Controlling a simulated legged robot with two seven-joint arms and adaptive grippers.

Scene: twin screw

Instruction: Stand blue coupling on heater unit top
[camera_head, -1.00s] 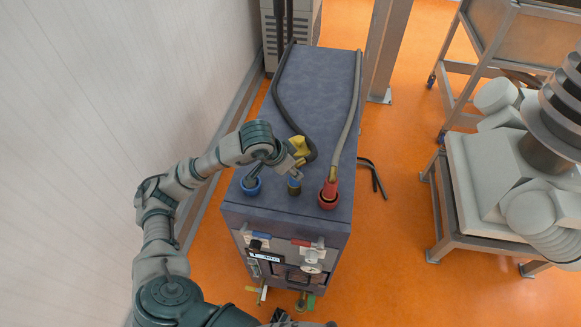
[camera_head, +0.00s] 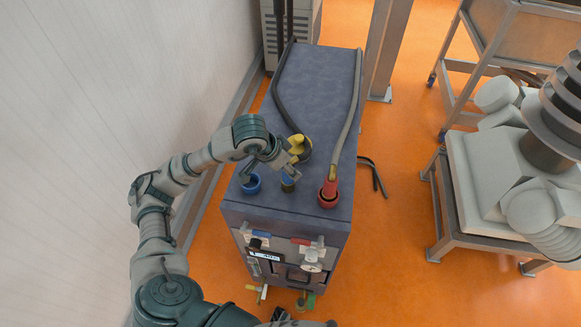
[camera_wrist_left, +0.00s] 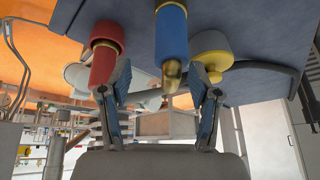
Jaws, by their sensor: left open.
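The blue coupling (camera_head: 288,184) is a short blue cylinder with a brass tip. It appears to stand upright on the dark grey top of the heater unit (camera_head: 318,95), between a blue ring socket (camera_head: 251,184) and the red coupling. My left gripper (camera_head: 286,165) is open just above and behind it and partly covers it. In the left wrist view the blue coupling (camera_wrist_left: 171,38) points its brass tip into the gap between the open fingers (camera_wrist_left: 160,88). No finger clearly touches it. My right gripper is not in view.
A red coupling (camera_head: 329,189) with a grey hose stands close on the right. A yellow coupling (camera_head: 297,144) with a dark hose lies close behind my gripper. A wall (camera_head: 100,90) bounds the left. A metal stand with grey equipment (camera_head: 500,190) is at right.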

